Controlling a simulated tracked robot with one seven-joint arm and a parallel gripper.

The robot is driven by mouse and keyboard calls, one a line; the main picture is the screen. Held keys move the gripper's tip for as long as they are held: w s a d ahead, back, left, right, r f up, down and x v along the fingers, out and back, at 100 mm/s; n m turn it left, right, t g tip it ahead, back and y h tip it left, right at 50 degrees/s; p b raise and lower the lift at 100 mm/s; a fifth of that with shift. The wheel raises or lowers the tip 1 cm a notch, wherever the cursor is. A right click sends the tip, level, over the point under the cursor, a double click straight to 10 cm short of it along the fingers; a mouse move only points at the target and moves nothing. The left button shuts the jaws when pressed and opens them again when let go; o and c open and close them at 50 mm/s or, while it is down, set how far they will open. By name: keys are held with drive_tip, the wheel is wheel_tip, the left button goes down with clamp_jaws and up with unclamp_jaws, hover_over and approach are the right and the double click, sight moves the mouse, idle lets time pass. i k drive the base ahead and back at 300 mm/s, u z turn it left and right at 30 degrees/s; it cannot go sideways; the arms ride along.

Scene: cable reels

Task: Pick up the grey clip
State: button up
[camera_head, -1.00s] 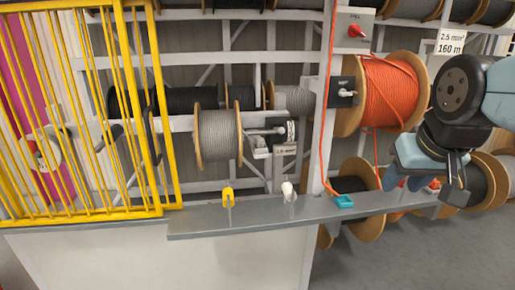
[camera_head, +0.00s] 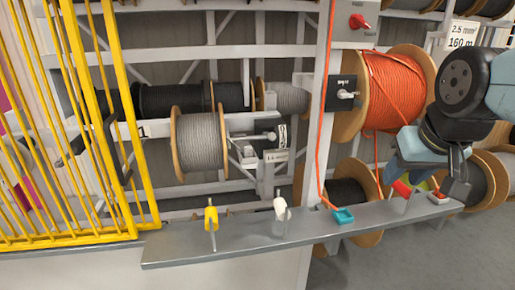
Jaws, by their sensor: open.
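A pale, whitish-grey clip (camera_head: 280,208) stands upright on a thin stem on the grey ledge (camera_head: 225,247), near its middle. It is the only clip there close to grey. My gripper (camera_head: 456,193) is at the far right, over the ledge's right end, well away from the pale clip. It is open, though its fingers are small and dark in this view, and I see nothing held between them.
A yellow clip (camera_head: 211,217) stands left of the pale clip. A teal clip (camera_head: 343,215) lies to its right, by an orange cable. A red clip (camera_head: 402,188) is nearer my gripper. A yellow barred gate (camera_head: 112,120) is at left; cable reels (camera_head: 202,143) hang behind.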

sight(248, 150)
drive_tip(key=u, duration=0.05)
drive_tip(key=i, duration=1)
